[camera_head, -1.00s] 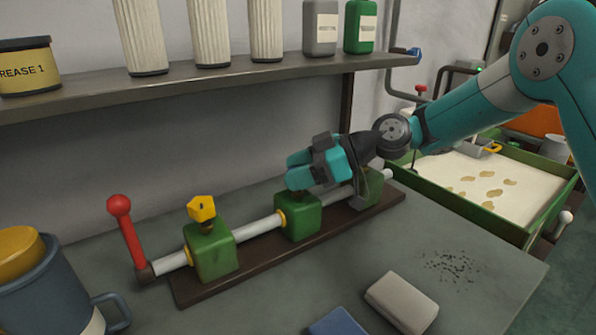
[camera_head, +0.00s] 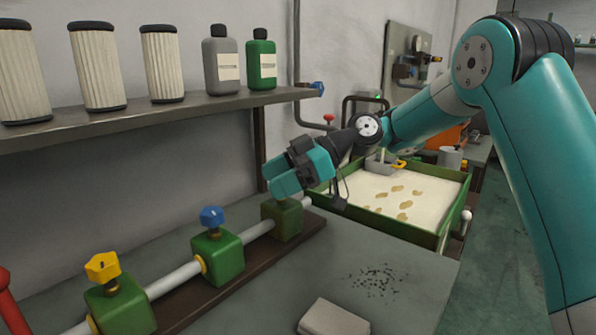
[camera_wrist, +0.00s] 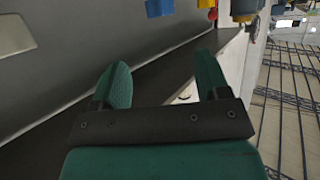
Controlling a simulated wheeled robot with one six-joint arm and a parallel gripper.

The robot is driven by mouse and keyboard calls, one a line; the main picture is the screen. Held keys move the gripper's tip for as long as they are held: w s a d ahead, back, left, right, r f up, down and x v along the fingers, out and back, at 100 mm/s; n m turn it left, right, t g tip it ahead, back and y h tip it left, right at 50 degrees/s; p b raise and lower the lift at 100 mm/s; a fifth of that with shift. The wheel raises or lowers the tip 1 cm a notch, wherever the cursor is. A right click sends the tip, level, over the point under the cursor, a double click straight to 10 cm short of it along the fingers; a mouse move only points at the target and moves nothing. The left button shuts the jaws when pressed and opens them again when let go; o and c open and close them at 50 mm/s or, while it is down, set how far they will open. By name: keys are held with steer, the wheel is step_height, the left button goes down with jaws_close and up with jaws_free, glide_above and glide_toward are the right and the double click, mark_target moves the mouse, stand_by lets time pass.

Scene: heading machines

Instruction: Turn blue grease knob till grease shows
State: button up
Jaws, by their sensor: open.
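A blue knob (camera_head: 211,217) sits on top of the middle green block (camera_head: 218,258) on the pipe. A yellow knob (camera_head: 102,267) tops the near-left green block (camera_head: 121,308). My gripper (camera_head: 278,178) is over the far-right green block (camera_head: 282,221), apart from the blue knob and to its right; it hides that block's top. In the wrist view my gripper (camera_wrist: 163,75) has its two green fingers spread with nothing between them. A blue piece (camera_wrist: 158,8) shows at that view's top edge, beyond the fingertips; I cannot tell which part it is.
The shelf (camera_head: 150,118) holds filters and two bottles above the pipe. A second blue handle (camera_head: 318,88) is near the shelf's end. A green-edged tray (camera_head: 398,233) of pale material stands behind my gripper. A pale block (camera_head: 333,318) lies on the bench front.

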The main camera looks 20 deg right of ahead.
steer(key=p+v, duration=0.2)
steer(key=v, duration=0.2)
steer(key=shift+d+r, duration=0.1)
steer(key=shift+d, duration=0.05)
steer(key=s+a+r+m+h+p, duration=0.1)
steer(key=s+a+m+h, duration=0.15)
steer(key=s, duration=0.35)
steer(key=s+a+r+m+h+p, duration=0.1)
steer(key=s+a+r+m+h, duration=0.15)
steer(key=s, duration=0.35)
steer(key=s+d+f+m+h+p, duration=0.1)
steer(key=s+d+f+m+h, duration=0.1)
steer(key=s, duration=0.6)
steer(key=s+d+f+m+h, duration=0.2)
steer(key=s+m, duration=0.1)
steer(key=s, duration=0.5)
steer(key=shift+s+m+p, duration=0.15)
steer(key=shift+m+p, duration=0.25)
